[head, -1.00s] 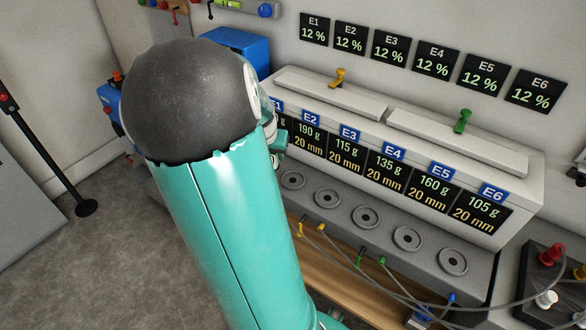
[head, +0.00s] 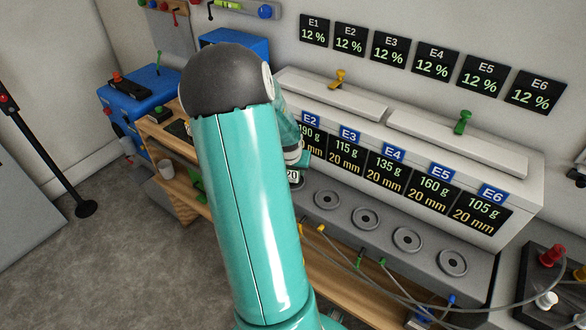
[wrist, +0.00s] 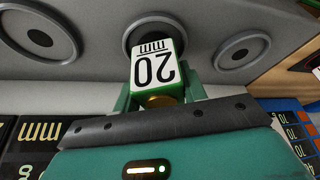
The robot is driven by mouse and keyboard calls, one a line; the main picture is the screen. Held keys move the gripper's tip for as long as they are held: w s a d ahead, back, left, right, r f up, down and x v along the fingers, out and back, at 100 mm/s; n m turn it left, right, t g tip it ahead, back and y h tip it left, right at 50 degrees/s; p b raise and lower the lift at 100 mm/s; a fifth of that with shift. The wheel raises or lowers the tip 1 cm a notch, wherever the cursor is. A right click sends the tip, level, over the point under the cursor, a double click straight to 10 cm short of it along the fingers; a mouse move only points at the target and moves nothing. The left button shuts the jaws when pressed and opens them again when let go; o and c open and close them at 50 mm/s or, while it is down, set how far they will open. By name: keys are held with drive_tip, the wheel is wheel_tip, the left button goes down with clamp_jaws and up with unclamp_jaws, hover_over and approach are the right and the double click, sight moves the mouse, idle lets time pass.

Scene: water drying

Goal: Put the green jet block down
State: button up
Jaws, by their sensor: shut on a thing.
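The green jet block (wrist: 158,68) has green sides and a white face marked "20 mm". My gripper (wrist: 158,92) is shut on it, with one green finger on each side. In the wrist view the block overlaps a round ringed port (wrist: 133,30) in the grey ledge. I cannot tell whether it touches the ledge. In the head view a small part of the block (head: 292,175) shows beside my arm, near the left end of the ledge (head: 345,225). My arm hides most of the gripper there.
More ringed ports (head: 366,219) run along the ledge to the right. Above them stands a white cabinet (head: 400,135) with displays labelled E2 to E6. Hoses (head: 400,290) cross the wooden shelf in front. A blue box (head: 135,100) stands at the left.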

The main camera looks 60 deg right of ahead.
drive_tip(key=shift+f, duration=0.15)
drive_tip(key=o, duration=1.1)
drive_tip(key=shift+c, duration=0.2)
drive_tip(key=shift+r, duration=0.35)
drive_tip(key=v, duration=1.1)
drive_tip(key=shift+a+r, duration=0.2)
drive_tip(key=shift+r, duration=0.1)
